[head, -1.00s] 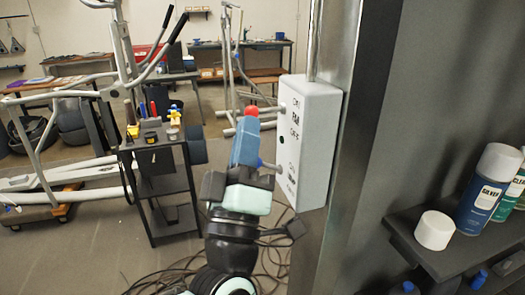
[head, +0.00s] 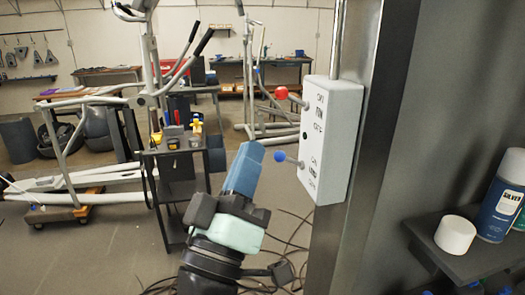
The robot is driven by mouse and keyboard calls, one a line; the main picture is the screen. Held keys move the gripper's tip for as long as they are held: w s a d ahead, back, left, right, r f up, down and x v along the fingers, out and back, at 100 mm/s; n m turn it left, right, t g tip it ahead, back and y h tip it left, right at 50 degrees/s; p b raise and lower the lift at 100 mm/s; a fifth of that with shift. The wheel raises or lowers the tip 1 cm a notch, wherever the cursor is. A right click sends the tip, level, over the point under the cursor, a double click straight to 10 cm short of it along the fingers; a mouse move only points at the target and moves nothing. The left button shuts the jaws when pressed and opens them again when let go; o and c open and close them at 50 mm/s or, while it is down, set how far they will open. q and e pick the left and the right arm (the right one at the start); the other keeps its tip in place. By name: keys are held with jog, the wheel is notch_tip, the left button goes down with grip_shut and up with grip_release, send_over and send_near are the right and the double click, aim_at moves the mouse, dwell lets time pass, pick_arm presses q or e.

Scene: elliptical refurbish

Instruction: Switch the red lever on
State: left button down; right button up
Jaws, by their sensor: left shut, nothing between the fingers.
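The red lever (head: 282,92) sticks out from the left face of a white switch box (head: 335,135). Its ball is at the upper left end of a short shaft, about level with the upper ON label; the FAN and OFF labels are below. A blue lever (head: 280,156) sticks out lower on the same box. My left gripper (head: 250,152) is shut and empty. It is to the left of the blue ball and below the red one, apart from the red lever in the picture. My right gripper does not show.
The box is on a grey metal post (head: 372,110) with a pipe above it. At the right, a dark shelf (head: 432,232) holds a white cap (head: 455,234) and spray cans (head: 500,205). A black tool cart (head: 180,180) stands to the left. Cables lie on the floor.

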pick_arm(q)
jog(key=v, duration=0.3)
jog(key=a+b+v, duration=0.1)
jog(key=v, duration=0.1)
jog(key=shift+s+f, duration=0.15)
jog(key=shift+f, duration=0.1)
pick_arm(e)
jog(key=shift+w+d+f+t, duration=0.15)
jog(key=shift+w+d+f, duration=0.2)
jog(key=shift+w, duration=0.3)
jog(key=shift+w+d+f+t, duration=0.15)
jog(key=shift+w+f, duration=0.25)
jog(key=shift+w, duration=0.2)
